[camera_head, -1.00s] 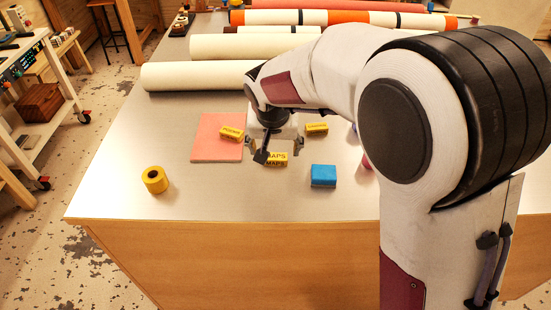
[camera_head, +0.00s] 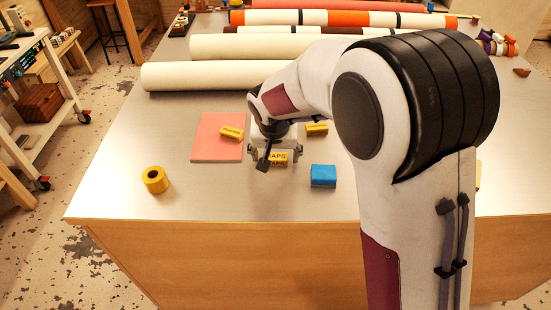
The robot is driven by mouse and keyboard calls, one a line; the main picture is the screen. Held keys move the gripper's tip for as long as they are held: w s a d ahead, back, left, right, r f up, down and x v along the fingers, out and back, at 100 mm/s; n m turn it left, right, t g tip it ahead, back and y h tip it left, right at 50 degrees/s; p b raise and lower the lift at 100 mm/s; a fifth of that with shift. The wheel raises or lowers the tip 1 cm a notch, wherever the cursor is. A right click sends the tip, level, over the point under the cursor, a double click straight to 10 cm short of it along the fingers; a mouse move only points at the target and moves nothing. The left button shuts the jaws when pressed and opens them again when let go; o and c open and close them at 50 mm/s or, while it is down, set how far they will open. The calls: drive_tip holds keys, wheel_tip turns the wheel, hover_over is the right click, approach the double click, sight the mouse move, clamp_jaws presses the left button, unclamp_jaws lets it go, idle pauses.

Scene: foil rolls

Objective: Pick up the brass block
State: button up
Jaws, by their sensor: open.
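Three yellow, brass-coloured blocks with dark lettering lie on the table, and I cannot tell by metal alone which is meant. One block (camera_head: 278,158), marked MAPS, is below my gripper (camera_head: 281,154) and partly hidden by it. A second block (camera_head: 231,132) lies at the right edge of the pink pad (camera_head: 213,147). The third block (camera_head: 317,129) lies behind and to the right of my gripper. My gripper points down, open, with its fingers around the MAPS block in this view. I cannot tell whether they touch it.
A blue block (camera_head: 323,176) stands close to the right of my gripper. A yellow tape roll (camera_head: 155,180) is at the front left. Long pale rolls (camera_head: 205,76) lie across the back of the table (camera_head: 240,204). The table's front left is mostly clear.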

sight(276, 158)
idle(0.4)
drive_tip(key=c, duration=1.5)
drive_tip(key=shift+r, duration=0.15)
drive_tip(key=shift+r, duration=4.9)
